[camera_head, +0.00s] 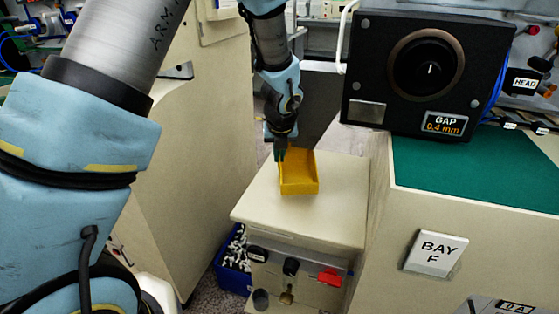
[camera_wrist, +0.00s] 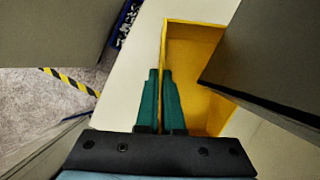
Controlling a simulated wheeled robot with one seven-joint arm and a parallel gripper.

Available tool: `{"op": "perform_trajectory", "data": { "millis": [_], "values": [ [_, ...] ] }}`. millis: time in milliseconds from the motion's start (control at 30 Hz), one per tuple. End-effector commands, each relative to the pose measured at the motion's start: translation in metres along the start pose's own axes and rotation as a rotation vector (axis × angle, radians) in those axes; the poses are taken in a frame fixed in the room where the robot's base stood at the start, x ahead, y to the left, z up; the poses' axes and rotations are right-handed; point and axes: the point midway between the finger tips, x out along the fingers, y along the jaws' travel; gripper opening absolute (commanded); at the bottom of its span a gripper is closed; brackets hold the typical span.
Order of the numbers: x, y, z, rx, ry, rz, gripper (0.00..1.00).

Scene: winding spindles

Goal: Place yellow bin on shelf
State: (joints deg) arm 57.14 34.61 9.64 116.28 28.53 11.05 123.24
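The yellow bin (camera_head: 299,187) is an open, shallow box on the cream top (camera_head: 340,205) of a low cabinet. It appears upright and resting on that top. My gripper (camera_head: 281,157) points down at the bin's left wall. In the wrist view, the green fingers (camera_wrist: 160,73) are close together with the thin left wall of the yellow bin (camera_wrist: 194,30) running between their tips. They look shut on that wall. The bin's inside looks empty where it shows. A dark block hides its right part in the wrist view. I cannot tell which surface is the shelf.
A black gauge box (camera_head: 432,70) marked GAP stands at the right on a green-topped bench (camera_head: 470,175) with a BAY F sign (camera_head: 436,253). A blue crate (camera_head: 233,278) sits on the floor left of the cabinet. A cream panel (camera_head: 190,150) rises at the left.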

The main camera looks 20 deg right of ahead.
Motion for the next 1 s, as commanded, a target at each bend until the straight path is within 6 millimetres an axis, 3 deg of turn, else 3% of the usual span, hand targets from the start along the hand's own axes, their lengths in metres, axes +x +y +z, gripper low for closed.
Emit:
{"op": "perform_trajectory", "data": {
  "millis": [267,667,900,1000],
  "values": [
    [0.028,0.0,-0.012,0.002,0.002,0.002,0.0],
    [0.034,0.0,-0.014,0.0,-0.001,0.0,0.0],
    [0.033,0.0,-0.014,0.0,0.0,0.0,0.29],
    [0.033,0.0,-0.014,0.0,0.0,0.0,0.34]
  ]
}}
